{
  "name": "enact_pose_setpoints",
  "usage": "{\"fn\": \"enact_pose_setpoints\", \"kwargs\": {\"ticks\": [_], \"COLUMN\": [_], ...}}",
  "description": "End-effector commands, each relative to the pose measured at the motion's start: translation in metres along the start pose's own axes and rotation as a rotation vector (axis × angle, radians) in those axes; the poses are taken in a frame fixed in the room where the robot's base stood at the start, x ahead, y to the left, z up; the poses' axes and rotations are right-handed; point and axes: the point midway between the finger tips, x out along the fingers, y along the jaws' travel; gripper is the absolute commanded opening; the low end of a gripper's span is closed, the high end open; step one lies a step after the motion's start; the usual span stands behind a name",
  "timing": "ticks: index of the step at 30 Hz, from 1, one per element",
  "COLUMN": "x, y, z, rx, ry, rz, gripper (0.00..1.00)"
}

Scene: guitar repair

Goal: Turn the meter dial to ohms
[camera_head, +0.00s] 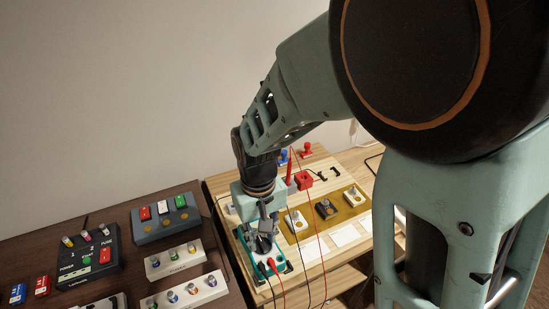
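The meter (249,265), with a teal edge, lies at the near left part of the light wooden bench. Its dark round dial (263,245) shows partly below my gripper (262,232). My gripper points down over the meter, with its fingers at or just above the dial. I cannot tell whether they touch it or how far apart they are. The dial's pointer and markings are hidden or too small to read. A black plug and a red plug (271,262) sit at the meter's near end, with leads running from them.
A tan board with several knobs (325,208) lies right of the meter. A red block (304,180) and test leads are behind it. On the dark table at left stand a fuse box (87,262), a button box (166,218) and racks of small parts (176,262). White cards (345,235) lie nearer.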

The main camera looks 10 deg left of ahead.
Motion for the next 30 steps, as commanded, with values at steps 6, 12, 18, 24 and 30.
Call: {"fn": "enact_pose_setpoints", "kwargs": {"ticks": [6,12,18,24,30], "x": [0.0058,0.0055,0.0053,0.0052,0.0056], "y": [0.0002,0.0002,0.0002,0.0002,0.0000], "z": [0.0000,-0.0001,-0.0001,-0.0002,-0.0003], "rx": [0.000,0.000,0.000,0.000,-0.034], "ry": [0.000,0.000,0.000,0.001,0.001], "rz": [0.000,0.000,0.000,0.000,0.000], "gripper": [0.26,0.21,0.00,0.00,0.00]}}
